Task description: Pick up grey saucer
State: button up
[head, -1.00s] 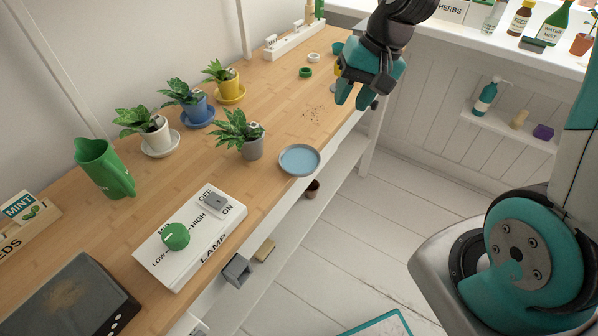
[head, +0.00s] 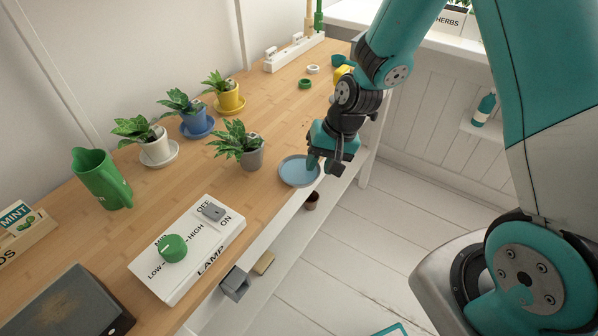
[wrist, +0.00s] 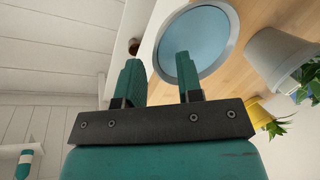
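The grey saucer (head: 291,174) lies on the wooden desk at its front edge, right of the grey pot. It has a grey rim and a pale blue inside. In the wrist view the saucer (wrist: 205,40) fills the top middle. My gripper (head: 320,164) is at the saucer's right side in the head view and hides part of its rim. In the wrist view my gripper (wrist: 158,62) is open and empty, its two teal fingers apart. One finger overlaps the saucer; the other is outside the rim. I cannot tell whether either touches it.
A grey pot with a plant (head: 250,157) stands close to the saucer. A white lamp control box (head: 190,265) lies to the front left. A lower shelf holds a small brown pot (head: 311,200).

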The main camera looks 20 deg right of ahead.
jog(key=shift+a+f, duration=0.1)
jog(key=shift+f, duration=0.3)
grip_shut()
jog(key=shift+r, duration=0.1)
